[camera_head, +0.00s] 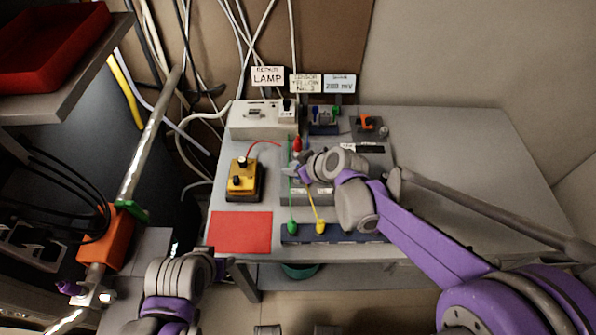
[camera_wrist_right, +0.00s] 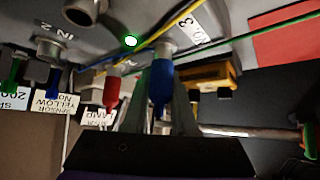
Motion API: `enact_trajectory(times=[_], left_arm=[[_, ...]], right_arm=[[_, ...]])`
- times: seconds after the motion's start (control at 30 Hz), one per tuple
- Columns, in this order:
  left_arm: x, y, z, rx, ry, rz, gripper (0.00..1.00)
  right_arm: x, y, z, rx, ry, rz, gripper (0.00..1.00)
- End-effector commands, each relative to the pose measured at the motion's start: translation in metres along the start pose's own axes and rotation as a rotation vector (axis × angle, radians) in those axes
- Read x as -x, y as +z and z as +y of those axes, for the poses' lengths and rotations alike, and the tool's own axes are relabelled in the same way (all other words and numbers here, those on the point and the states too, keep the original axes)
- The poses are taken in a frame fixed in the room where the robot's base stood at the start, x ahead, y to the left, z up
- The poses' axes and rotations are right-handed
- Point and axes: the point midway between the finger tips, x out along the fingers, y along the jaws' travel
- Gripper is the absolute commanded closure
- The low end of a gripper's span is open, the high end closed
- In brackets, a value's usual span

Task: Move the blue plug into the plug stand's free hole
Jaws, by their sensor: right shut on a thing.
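My right gripper (camera_head: 303,172) is over the grey box in the middle of the bench, and in the right wrist view its fingers (camera_wrist_right: 161,100) are shut on the blue plug (camera_wrist_right: 161,82). The plug's upper end in that view meets a grey fitting near the box face; I cannot tell whether it is still seated. In the head view my gripper hides the blue plug. The plug stand (camera_head: 345,232) is a dark blue strip at the bench's front edge, with a green plug (camera_head: 292,227) and a yellow plug (camera_head: 320,227). My left gripper (camera_head: 208,262) is low at the left, its jaws unclear.
A red plug (camera_head: 297,143) stands just behind my right gripper, and it also shows in the right wrist view (camera_wrist_right: 112,92). A yellow device (camera_head: 244,180) and a red mat (camera_head: 241,232) lie to the left. Green and yellow leads run toward the stand. The bench's right side is clear.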

Motion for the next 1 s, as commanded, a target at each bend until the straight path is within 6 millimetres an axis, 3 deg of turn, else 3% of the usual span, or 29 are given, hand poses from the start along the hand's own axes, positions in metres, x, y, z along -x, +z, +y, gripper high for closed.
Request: enact_trajectory(times=[0.27,0.7,1.0], left_arm=[[0.001,-0.001,0.0,0.0,0.0,0.001,0.5],[0.011,-0.007,0.0,0.0,0.0,0.005,0.5],[0.011,-0.008,0.0,0.0,0.0,0.005,0.5]], right_arm=[[0.006,-0.006,0.0,0.0,0.0,0.0,1.0],[0.063,-0.063,0.0,0.001,0.0,0.0,1.0],[0.071,-0.071,0.0,0.0,0.0,0.0,1.0]])
